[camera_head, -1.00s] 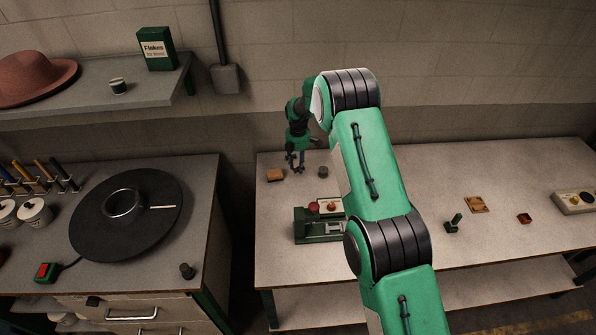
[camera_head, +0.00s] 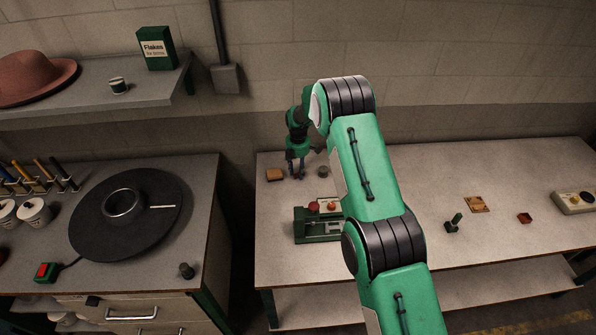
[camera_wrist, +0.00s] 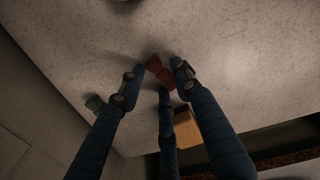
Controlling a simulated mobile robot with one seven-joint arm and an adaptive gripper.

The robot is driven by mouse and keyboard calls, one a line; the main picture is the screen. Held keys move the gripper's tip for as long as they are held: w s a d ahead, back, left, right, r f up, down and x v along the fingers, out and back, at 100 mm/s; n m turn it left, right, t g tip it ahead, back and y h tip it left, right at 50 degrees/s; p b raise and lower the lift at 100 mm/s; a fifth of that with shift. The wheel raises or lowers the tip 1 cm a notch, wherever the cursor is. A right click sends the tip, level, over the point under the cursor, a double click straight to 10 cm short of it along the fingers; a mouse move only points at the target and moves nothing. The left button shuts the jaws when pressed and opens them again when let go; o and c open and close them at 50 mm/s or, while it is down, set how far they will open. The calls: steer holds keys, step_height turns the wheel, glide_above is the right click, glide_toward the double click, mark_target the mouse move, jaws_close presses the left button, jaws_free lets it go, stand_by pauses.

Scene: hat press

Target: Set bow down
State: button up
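The bow (camera_wrist: 158,71) is a small dark red, wing-shaped piece in the wrist view, low at the pale bench top. My gripper (camera_wrist: 154,75) has its fingers spread around it. Bare bench shows between the left finger and the bow; the right and middle fingertips are very near it, and contact is unclear. In the head view my gripper (camera_head: 297,172) is low over the back left of the bench, between a tan block (camera_head: 275,175) and a small dark cylinder (camera_head: 323,172). The bow cannot be made out there.
The tan block (camera_wrist: 187,128) is close to the fingers in the wrist view. A green press-like device (camera_head: 318,226) with red knobs stands in front of my gripper. Small pieces and a control box (camera_head: 575,201) lie to the right. The left bench holds a black round plate (camera_head: 90,222).

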steer(key=shift+o, duration=1.2)
step_height(320, 180, up, 12)
steer(key=shift+r, duration=0.2)
stand_by(0.5)
